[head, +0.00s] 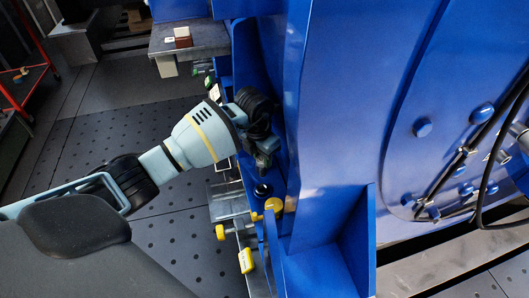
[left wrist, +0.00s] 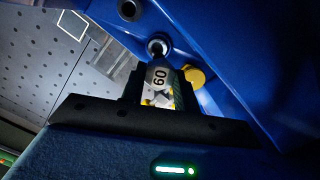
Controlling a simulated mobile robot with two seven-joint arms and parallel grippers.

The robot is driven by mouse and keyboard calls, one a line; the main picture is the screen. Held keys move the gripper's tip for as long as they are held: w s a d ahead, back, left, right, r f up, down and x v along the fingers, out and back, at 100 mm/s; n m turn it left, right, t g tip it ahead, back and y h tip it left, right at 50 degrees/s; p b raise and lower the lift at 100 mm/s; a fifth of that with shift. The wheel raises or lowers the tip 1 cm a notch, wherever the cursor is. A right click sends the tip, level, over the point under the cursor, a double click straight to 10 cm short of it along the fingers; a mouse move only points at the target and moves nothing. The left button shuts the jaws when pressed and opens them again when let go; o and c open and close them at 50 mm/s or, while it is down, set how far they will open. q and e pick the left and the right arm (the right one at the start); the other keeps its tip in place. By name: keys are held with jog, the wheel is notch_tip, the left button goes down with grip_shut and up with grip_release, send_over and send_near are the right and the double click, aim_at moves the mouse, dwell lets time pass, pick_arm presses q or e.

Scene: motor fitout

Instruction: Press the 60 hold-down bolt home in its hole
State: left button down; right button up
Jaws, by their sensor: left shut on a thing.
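My left gripper (head: 263,160) comes in from the left in the head view, pointing down beside the blue motor housing. In the left wrist view the left gripper (left wrist: 161,84) is shut on the 60 hold-down bolt (left wrist: 160,77), whose white face with black "60" shows between the dark fingers. Just beyond the label is a round hole with a pale rim (left wrist: 157,46). I cannot tell whether the bolt's tip is inside it. In the head view a dark round hole (head: 263,190) lies in the blue foot below the gripper. My right gripper is not in view.
A yellow knob (head: 274,204) stands close beside the hole, with more yellow-ended parts (head: 246,260) in front. A blue gusset wall (head: 360,240) rises at right. A grey shelf (head: 190,42) with small blocks is at the back. Perforated floor lies left.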

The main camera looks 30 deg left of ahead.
aim_at(262, 175)
pick_arm(q)
jog(key=shift+r, duration=0.1)
jog(key=shift+f+b, duration=0.45)
jog(key=shift+f, duration=0.85)
jog(key=shift+f+b, duration=0.35)
jog(key=shift+f, duration=0.4)
jog(key=shift+f+b, duration=0.45)
jog(key=shift+f, duration=0.5)
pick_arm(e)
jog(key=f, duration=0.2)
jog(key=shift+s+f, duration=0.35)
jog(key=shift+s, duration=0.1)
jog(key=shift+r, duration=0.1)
